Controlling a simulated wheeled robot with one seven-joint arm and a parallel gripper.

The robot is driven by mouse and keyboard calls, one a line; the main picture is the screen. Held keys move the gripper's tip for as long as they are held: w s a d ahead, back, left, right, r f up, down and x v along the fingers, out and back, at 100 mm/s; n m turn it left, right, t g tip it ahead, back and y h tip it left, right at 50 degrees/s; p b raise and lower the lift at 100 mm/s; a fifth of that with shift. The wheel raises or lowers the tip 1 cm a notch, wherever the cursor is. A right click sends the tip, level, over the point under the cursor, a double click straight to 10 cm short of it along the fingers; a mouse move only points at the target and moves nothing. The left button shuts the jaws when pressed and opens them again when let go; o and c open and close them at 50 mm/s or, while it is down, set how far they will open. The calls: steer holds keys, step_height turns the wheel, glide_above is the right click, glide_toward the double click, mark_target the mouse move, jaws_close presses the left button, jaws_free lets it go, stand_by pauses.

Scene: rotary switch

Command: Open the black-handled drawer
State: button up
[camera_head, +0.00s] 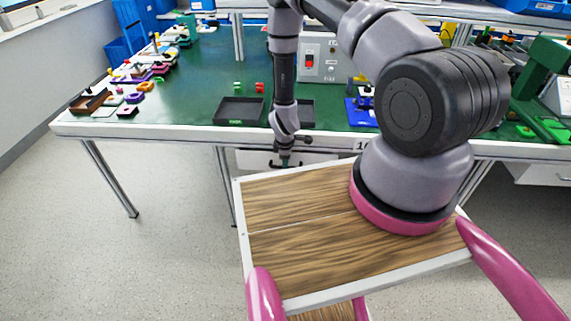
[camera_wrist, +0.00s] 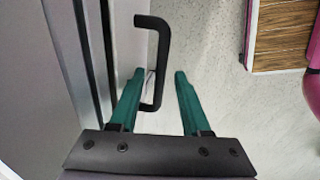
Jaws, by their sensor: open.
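The drawer is a white front (camera_head: 252,159) under the green-topped table, partly hidden behind my arm in the head view. In the wrist view the drawer side is a grey panel (camera_wrist: 124,40) at the left, and the black bar handle (camera_wrist: 162,50) stands out from it. My gripper (camera_wrist: 160,72) has two green fingers, which are spread apart. The lower part of the handle shows between them, with a gap to the right finger. I cannot tell whether the left finger touches it. In the head view my gripper (camera_head: 285,160) is small, in front of the drawer.
The green-topped table (camera_head: 200,75) carries black trays (camera_head: 238,111), a control box with a red switch (camera_head: 310,61) and several small parts at the left. Another white drawer (camera_head: 545,174) is under the table at the right. The floor (camera_head: 130,250) at the left is clear.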

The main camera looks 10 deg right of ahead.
jaws_close()
stand_by(1.4)
